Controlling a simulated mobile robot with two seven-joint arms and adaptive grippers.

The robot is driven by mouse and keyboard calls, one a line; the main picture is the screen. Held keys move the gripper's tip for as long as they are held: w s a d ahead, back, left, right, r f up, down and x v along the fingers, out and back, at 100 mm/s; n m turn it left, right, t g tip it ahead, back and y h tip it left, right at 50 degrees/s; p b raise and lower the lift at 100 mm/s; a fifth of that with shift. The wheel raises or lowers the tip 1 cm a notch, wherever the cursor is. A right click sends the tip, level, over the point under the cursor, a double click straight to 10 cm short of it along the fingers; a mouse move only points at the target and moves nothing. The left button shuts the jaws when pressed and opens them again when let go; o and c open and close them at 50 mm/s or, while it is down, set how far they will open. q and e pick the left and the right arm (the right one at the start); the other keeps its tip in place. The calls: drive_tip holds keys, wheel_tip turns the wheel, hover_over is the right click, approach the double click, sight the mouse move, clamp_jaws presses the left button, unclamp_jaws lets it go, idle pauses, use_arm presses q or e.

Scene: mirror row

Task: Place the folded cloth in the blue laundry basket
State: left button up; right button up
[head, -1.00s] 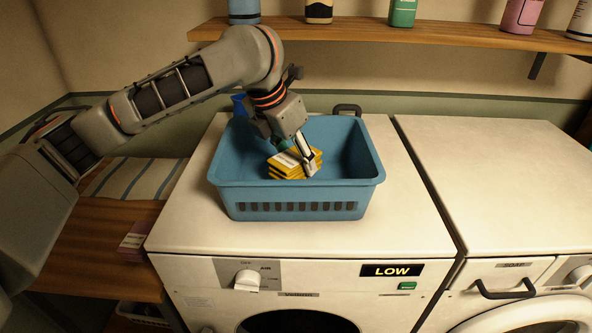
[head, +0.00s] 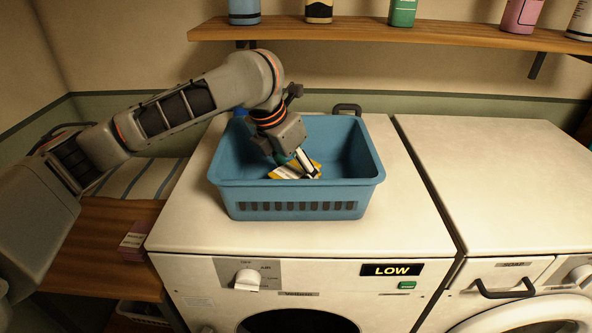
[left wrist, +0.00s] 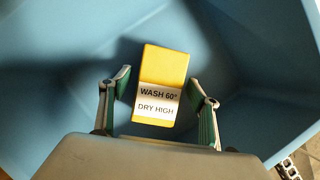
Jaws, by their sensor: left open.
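The folded cloth (head: 292,171) is yellow with a white band. It lies inside the blue laundry basket (head: 300,199), which stands on the left washing machine. In the left wrist view the cloth (left wrist: 162,85) shows the words "WASH 60°" and "DRY HIGH" on its band, with blue basket walls (left wrist: 60,90) around it. My left gripper (head: 296,164) reaches down into the basket at the cloth. In the left wrist view its fingers (left wrist: 162,95) are apart, one on each side of the cloth, with gaps between. My right gripper is not in view.
A wooden shelf (head: 400,34) with several bottles runs along the wall above. The right machine (head: 500,190) has a bare top. A wooden bench with a striped cushion (head: 140,178) and a small pink box (head: 133,240) is at the left.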

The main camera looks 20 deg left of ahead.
use_arm(q)
drive_tip(key=v, duration=1.2)
